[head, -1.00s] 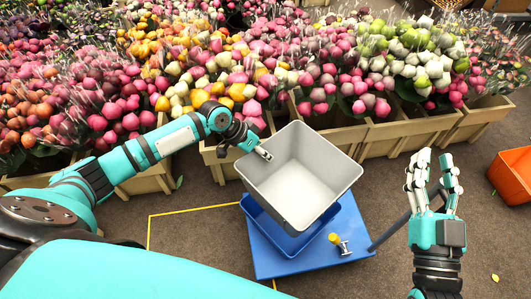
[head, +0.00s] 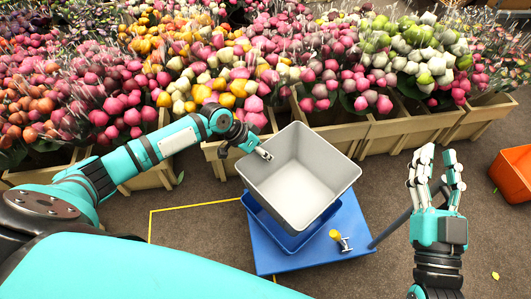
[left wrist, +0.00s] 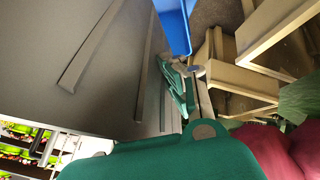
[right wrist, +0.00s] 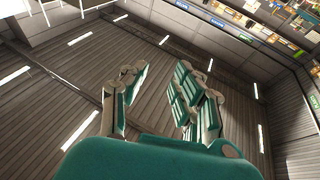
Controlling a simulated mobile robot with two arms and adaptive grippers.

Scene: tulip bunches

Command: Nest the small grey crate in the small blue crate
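The small grey crate (head: 290,185) is open side up over the small blue crate (head: 272,232). My left gripper (head: 264,154) is shut on the grey crate's upper left rim. In the left wrist view, the grey crate's wall (left wrist: 100,60) fills the left side, and a blue piece (left wrist: 175,25) shows beyond it. My right gripper (head: 434,175) is open and empty, fingers up, right of the crates.
The blue crate stands on a blue platform (head: 350,262) with a yellow knob (head: 335,235) near its front. Wooden boxes of tulips (head: 395,130) line the back. An orange crate (head: 513,175) stands at far right. Yellow lines (head: 195,205) mark the floor, which is otherwise clear there.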

